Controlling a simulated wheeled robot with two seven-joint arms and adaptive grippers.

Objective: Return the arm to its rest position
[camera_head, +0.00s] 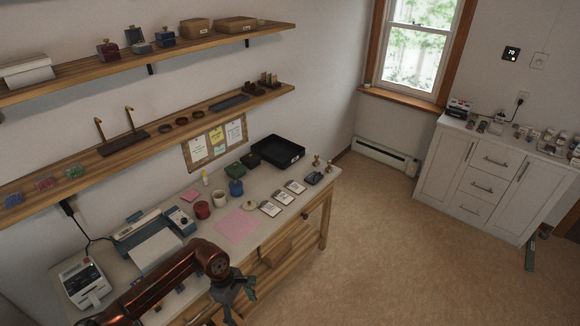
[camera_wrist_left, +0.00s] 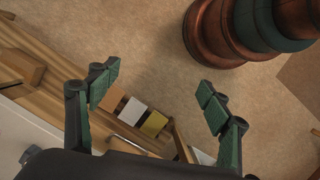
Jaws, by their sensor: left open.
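My left arm (camera_head: 165,285) is copper-coloured and comes in from the bottom left, bent over the front edge of the workbench (camera_head: 262,238). My left gripper (camera_head: 236,294) hangs at the end of it, pointing down in front of the bench. In the left wrist view the gripper (camera_wrist_left: 160,95) has its two green-padded fingers spread wide, with nothing between them but floor and part of the bench front. My right gripper shows in neither view.
Carpet (camera_head: 350,240) is clear to the right.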

